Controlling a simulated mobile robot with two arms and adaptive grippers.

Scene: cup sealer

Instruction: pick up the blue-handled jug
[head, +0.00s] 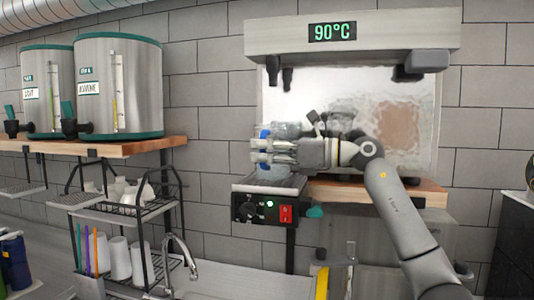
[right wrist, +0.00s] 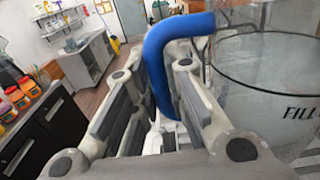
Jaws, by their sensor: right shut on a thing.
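The jug is clear, with a dark line and the word "FILL" on its wall (right wrist: 270,85), on the right of the right wrist view. Its blue handle (right wrist: 160,65) stands between the fingers of my right gripper (right wrist: 165,85), which is shut on it. In the head view my right gripper (head: 264,155) reaches left in front of the machine, and bits of the blue handle (head: 265,133) show at its fingertips. The jug's clear body is hard to make out there. I cannot tell whether its base touches anything. My left gripper is not in view.
A machine with a 90°C display (head: 332,32) hangs above my right arm. A cup rack (head: 120,210), a tap (head: 180,250) and metal dispensers (head: 118,85) are at left.

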